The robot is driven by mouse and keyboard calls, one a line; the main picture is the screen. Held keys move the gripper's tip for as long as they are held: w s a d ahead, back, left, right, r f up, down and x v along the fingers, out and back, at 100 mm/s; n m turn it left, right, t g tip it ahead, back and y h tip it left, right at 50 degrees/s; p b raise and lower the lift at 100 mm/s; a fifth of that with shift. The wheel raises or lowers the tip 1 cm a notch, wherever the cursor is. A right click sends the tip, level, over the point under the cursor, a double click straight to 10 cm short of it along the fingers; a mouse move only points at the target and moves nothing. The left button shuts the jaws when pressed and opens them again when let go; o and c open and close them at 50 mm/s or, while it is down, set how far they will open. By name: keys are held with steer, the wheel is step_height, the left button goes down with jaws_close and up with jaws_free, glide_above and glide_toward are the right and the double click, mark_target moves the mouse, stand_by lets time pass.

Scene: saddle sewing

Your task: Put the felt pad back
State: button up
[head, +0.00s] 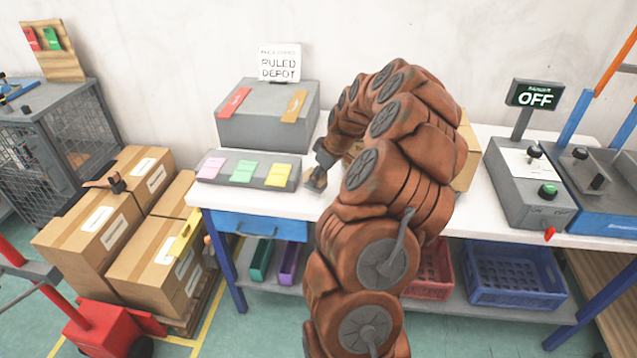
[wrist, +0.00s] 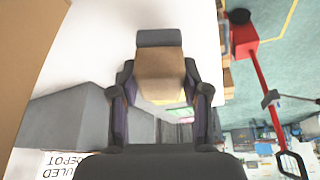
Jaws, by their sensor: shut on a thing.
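My gripper (head: 317,179) is low over the white table (head: 340,206), just right of the grey tray with coloured cards. In the wrist view my gripper (wrist: 160,95) is shut on a tan block (wrist: 159,72) with a dark grey strip (wrist: 159,37) across its far end. This may be the felt pad, but I cannot tell for sure. In the head view only a small grey part of it shows below the fingers. I cannot tell whether it touches the table. My arm hides the table behind it.
A grey box (head: 268,117) under a "RULED DEPOT" sign (head: 279,63) stands behind the card tray (head: 246,169). A cardboard box (head: 468,152) is partly hidden by my arm. A machine with an "OFF" display (head: 534,95) stands right.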

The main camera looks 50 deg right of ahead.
mark_target(319, 184)
step_height(319, 184, down, 3)
steer(key=shift+r+p, duration=0.2)
steer(key=shift+p, duration=0.45)
steer(key=shift+f, duration=0.45)
steer(key=shift+f, duration=0.2)
steer(key=o, duration=1.1)
steer(key=shift+r, duration=0.1)
steer(key=shift+r, duration=0.15)
steer(key=a+b+v, duration=0.1)
steer(key=b+v, duration=0.2)
steer(key=v, duration=0.9)
steer(key=shift+d, duration=0.45)
